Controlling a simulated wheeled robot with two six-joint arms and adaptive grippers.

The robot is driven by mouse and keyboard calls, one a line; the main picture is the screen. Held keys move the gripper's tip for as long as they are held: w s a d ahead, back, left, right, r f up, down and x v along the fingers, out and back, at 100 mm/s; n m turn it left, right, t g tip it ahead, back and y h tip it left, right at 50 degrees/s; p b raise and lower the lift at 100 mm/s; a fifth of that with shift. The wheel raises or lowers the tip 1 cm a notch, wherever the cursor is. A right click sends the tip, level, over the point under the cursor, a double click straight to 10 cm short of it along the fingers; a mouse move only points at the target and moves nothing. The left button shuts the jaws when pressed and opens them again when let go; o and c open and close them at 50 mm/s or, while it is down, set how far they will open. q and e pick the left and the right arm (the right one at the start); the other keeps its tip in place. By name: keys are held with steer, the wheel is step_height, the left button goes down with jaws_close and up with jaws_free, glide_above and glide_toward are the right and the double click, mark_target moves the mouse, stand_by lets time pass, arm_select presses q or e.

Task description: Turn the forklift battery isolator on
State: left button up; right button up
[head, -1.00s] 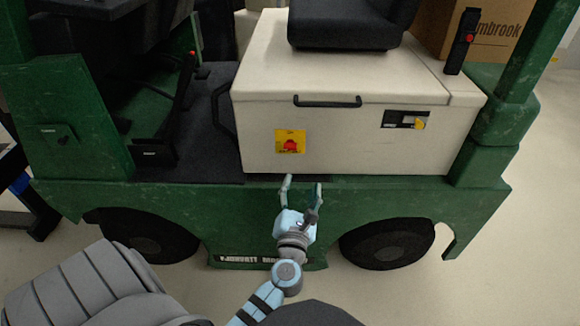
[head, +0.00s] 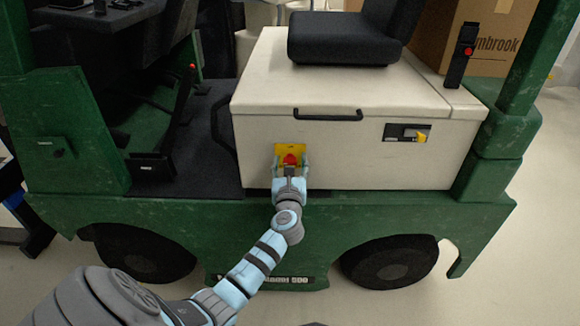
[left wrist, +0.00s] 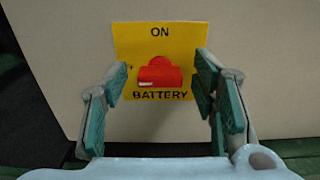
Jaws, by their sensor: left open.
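The battery isolator is a red rotary knob (head: 291,160) on a yellow plate (head: 283,149) on the front of the cream seat box. In the left wrist view the plate (left wrist: 190,38) reads "ON" above and "BATTERY" below, and the red knob (left wrist: 159,72) has a wide lower part lying roughly level, with a pale mark at its left end. My left gripper (head: 291,168) is open in front of the knob. In the left wrist view its fingers (left wrist: 160,95) stand on either side of the knob, apart from it. My right gripper is not in view.
The cream seat box (head: 350,155) has a black handle (head: 328,115) and a small panel with a yellow lever (head: 421,138). The green forklift body (head: 330,215) spans below. A black grab bar (head: 221,125) stands left of the box.

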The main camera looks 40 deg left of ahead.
arm_select(q)
steer(key=c, duration=1.2)
steer(key=shift+o, duration=0.2)
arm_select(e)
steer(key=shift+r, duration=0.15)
